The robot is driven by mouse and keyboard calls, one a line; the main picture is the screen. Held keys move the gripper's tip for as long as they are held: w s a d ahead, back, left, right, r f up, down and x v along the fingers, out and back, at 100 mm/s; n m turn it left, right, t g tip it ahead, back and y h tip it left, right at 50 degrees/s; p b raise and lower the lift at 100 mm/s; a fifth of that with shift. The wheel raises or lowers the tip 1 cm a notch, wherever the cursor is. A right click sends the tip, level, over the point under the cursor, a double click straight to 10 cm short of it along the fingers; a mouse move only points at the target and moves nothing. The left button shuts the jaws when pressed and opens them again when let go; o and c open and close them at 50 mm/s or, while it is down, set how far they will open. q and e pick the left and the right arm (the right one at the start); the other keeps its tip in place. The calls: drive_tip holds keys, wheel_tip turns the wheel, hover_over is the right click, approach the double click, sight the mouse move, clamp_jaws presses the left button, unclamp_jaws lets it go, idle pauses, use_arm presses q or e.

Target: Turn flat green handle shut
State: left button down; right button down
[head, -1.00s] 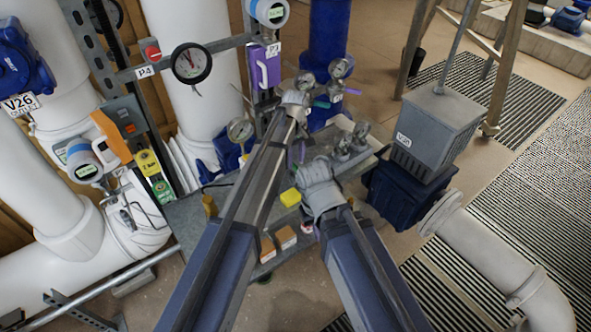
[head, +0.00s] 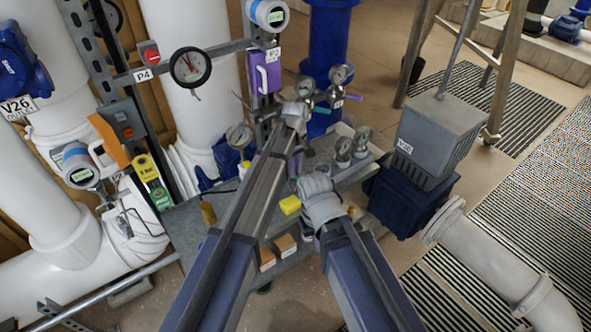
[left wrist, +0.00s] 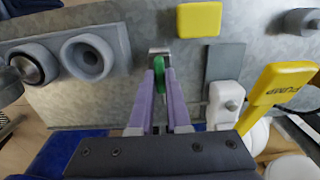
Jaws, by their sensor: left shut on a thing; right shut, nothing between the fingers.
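The green handle (left wrist: 159,74) shows in the left wrist view as a narrow green piece between the purple fingers of my left gripper (left wrist: 160,70). The left gripper is shut on it. In the head view the left gripper (head: 297,162) points down over the bench, and its own wrist hides most of the handle there. My right gripper (head: 308,234) is shut and empty, pointing down nearer to me. Its fingers are mostly hidden by its wrist and arm.
A yellow block (head: 290,205) lies on the grey bench (head: 185,225) beside my right wrist. More gauges and thin levers crowd the back. A grey box (head: 432,140) on a dark blue base stands to the right.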

use_arm(q)
drive_tip(key=shift+m, duration=0.3)
drive_tip(key=m, duration=1.7)
idle(0.4)
drive_tip(key=shift+m, duration=0.3)
idle(0.4)
drive_tip(key=c, duration=0.9)
unclamp_jaws()
